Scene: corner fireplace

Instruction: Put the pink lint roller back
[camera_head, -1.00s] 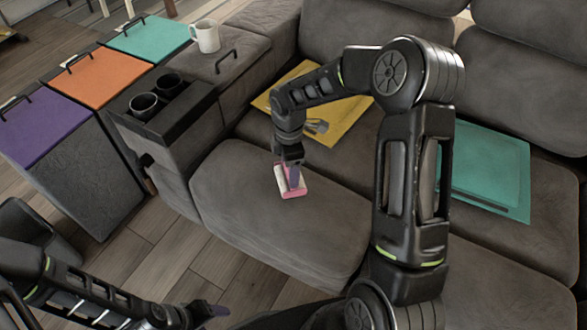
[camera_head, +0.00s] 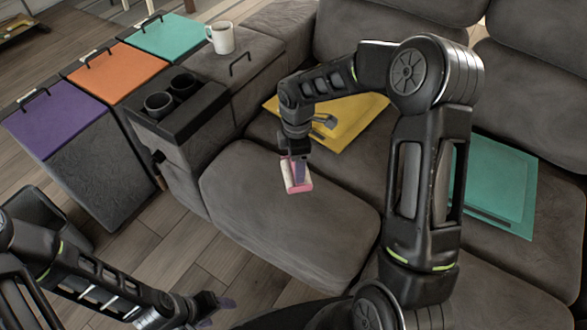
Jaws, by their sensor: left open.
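The pink lint roller (camera_head: 300,187), pink with a white roll, is at the near sofa seat (camera_head: 260,215), left of centre. My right gripper (camera_head: 298,171) is right at it, pointing down, with a purplish finger across the roller. That finger and the wrist hide part of the roller, so I cannot tell whether the jaws grip it or whether it is clear of the cushion. My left gripper (camera_head: 214,307) is open and empty, low over the floor in front of the sofa.
Bins with purple (camera_head: 52,122), orange (camera_head: 117,72) and teal (camera_head: 167,37) lids stand at left, lids down. A cup holder (camera_head: 178,104) and a white mug (camera_head: 221,38) are on the armrest. Yellow (camera_head: 345,130) and teal (camera_head: 495,185) flat items lie on the sofa.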

